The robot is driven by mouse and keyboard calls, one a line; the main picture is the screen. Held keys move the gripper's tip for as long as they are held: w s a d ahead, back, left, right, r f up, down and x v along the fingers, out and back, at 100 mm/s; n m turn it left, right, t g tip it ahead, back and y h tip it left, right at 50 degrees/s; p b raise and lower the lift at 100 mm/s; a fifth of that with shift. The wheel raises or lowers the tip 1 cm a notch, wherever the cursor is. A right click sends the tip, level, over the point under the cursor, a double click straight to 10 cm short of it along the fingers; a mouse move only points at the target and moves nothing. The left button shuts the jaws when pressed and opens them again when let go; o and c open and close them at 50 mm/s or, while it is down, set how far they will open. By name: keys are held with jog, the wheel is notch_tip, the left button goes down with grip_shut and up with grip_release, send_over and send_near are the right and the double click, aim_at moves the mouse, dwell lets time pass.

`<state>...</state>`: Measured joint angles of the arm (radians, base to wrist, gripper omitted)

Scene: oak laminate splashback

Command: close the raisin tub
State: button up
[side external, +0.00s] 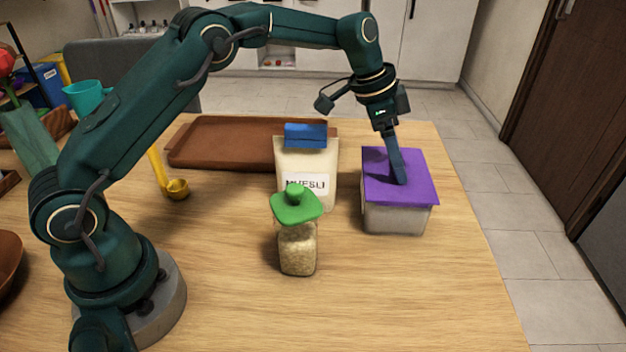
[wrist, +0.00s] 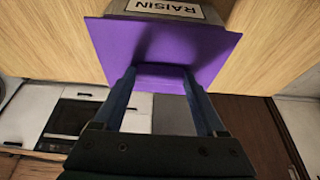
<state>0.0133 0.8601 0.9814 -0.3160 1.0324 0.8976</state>
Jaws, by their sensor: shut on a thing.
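The raisin tub (side external: 393,219) is a pale grey box at the right part of the table. Its purple lid (side external: 415,168) lies over its top and juts past the rim. In the wrist view the tub's RAISIN label (wrist: 168,8) shows beyond the purple lid (wrist: 205,45). My gripper (side external: 400,180) points down at the lid from above. In the wrist view my gripper (wrist: 160,78) has its two fingers on either side of a raised purple part of the lid, shut on it. I cannot tell whether the lid is fully seated.
A muesli bag (side external: 307,165) with a blue clip stands left of the tub. A jar (side external: 298,250) with a green lid stands in front of the bag. A brown tray (side external: 225,143) and a yellow scoop (side external: 176,187) lie farther left. The front right of the table is clear.

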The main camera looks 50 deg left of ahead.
jog(key=shift+f, duration=0.1)
dwell(0.3)
jog(key=o, duration=1.3)
jog(key=shift+c, duration=0.2)
jog(key=shift+w+r, duration=0.1)
jog(key=shift+r, duration=3.45)
grip_shut()
jog(key=shift+f, duration=0.65)
